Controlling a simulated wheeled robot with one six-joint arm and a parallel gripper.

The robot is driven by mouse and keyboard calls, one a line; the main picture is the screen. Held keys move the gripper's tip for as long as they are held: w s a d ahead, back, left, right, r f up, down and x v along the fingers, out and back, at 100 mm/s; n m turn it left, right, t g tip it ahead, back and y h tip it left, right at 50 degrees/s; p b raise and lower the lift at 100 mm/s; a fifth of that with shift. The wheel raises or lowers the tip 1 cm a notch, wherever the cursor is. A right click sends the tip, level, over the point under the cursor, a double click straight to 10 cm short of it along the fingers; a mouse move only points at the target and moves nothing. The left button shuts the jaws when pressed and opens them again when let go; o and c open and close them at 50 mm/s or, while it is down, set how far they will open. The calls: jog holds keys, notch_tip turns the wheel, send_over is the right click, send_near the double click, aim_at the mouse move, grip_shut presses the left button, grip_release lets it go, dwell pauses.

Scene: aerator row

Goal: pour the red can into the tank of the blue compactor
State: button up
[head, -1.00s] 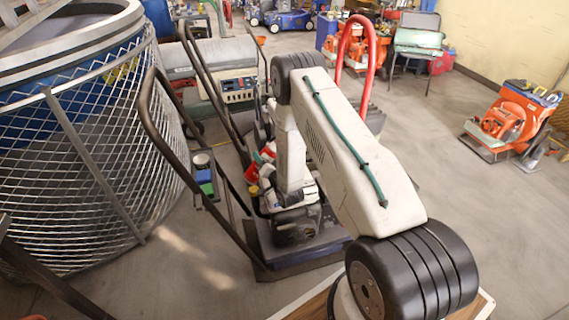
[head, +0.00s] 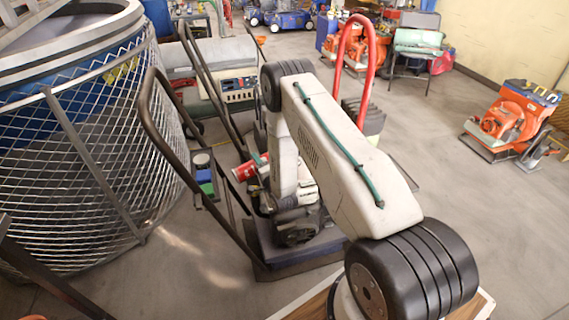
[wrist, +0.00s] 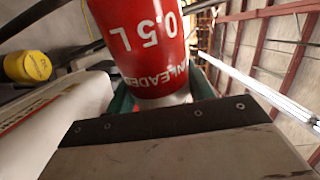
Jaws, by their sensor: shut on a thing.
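My gripper (head: 264,160) is shut on the red can (head: 243,171), above the engine of the compactor. The can also fills the top middle of the wrist view (wrist: 145,40), with "0.5 L" and "UNLEADED" in white, upside down. In the head view it lies well over to the left. The compactor (head: 285,246) has a dark blue base plate, a dark engine and long dark handle bars. My arm hides much of it. A yellow cap (wrist: 30,67) shows at the left of the wrist view. I cannot see the tank opening or any liquid.
A large wire-mesh cage (head: 85,150) stands close on the left. A green and blue box (head: 204,178) is near the handle. An orange machine (head: 510,120) stands far right; a chair (head: 415,45) and other machines stand behind.

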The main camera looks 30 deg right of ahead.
aim_at(263, 156)
jog(key=shift+r+m, duration=0.1)
jog(key=shift+m, duration=0.5)
jog(key=shift+d+r+m, duration=0.15)
jog(key=shift+d+m, duration=0.05)
jog(key=shift+m, duration=0.9)
jog(key=shift+d+r, duration=0.15)
jog(key=shift+d, duration=0.1)
dwell(0.9)
jog(key=shift+d+r+m, duration=0.35)
jog(key=shift+r+m, duration=0.35)
jog(key=shift+m, duration=0.15)
jog(key=shift+d+r+m, duration=0.3)
jog(key=shift+r+m, duration=0.4)
jog(key=shift+m, duration=0.15)
dwell(2.0)
jog(key=shift+d+r+m, duration=0.25)
jog(key=shift+r+m, duration=0.15)
jog(key=shift+m, duration=0.1)
jog(key=shift+s+d+r+m, duration=0.1)
jog(key=shift+d+r+m, duration=0.55)
jog(key=shift+m, duration=0.25)
jog(key=shift+r, duration=0.15)
